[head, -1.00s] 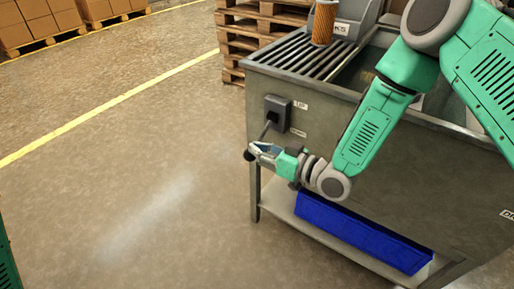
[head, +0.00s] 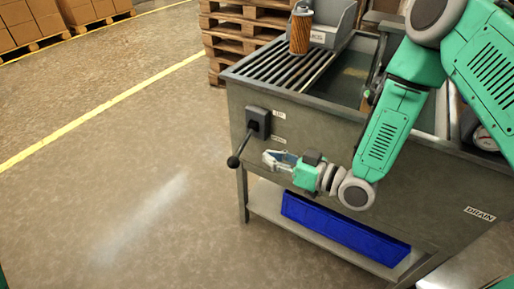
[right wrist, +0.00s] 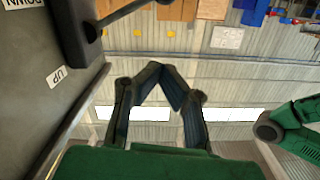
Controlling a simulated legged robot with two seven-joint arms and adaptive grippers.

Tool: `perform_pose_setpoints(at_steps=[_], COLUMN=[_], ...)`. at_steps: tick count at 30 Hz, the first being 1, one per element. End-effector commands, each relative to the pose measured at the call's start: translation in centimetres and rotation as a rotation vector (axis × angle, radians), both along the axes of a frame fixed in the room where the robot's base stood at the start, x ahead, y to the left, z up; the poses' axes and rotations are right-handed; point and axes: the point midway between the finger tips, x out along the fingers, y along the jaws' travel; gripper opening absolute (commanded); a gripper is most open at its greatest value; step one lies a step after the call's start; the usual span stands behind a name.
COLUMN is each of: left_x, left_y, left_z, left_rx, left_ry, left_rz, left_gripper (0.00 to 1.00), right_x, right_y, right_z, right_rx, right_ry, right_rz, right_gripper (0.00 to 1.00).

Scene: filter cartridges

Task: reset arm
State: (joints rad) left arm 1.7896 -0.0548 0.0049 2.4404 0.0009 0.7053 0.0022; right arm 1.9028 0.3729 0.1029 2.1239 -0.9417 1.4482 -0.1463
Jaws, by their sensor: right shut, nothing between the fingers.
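My right arm comes in from the upper right in the head view. Its gripper (head: 268,157) is shut and empty, in front of the side of the metal wash bench (head: 330,150). The gripper is just right of a black lever (head: 240,152) on a dark switch box (head: 258,121) and apart from it. The lever points down and left. In the right wrist view the two fingertips (right wrist: 161,68) meet, and the switch box with its lever (right wrist: 85,35) is at the upper left. My left gripper is out of view.
An orange pleated filter cartridge (head: 300,32) stands on the bench's slatted rack (head: 280,66), beside a grey bin (head: 333,22). A blue tray (head: 340,228) lies on the lower shelf. Pallets (head: 230,45) stand behind. The floor at left is clear.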

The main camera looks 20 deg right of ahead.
Motion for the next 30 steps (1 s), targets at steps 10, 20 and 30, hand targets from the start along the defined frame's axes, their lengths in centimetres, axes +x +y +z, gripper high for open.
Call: perform_pose_setpoints(at_steps=[10, 20, 30], left_x=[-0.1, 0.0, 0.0], left_y=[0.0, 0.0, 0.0], left_z=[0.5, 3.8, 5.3], left_rx=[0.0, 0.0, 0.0], left_ry=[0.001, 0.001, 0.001], left_rz=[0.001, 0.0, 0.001], left_gripper=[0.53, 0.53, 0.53], right_x=[-1.3, -14.7, -27.4], right_y=[-0.9, -2.3, -7.5], right_z=[-0.7, -11.8, -13.1], right_rx=[-0.011, -0.392, -0.641], right_ry=[0.037, 0.815, 1.289], right_rz=[-0.005, -0.166, -0.369], right_gripper=[0.0, 0.0, 0.0])
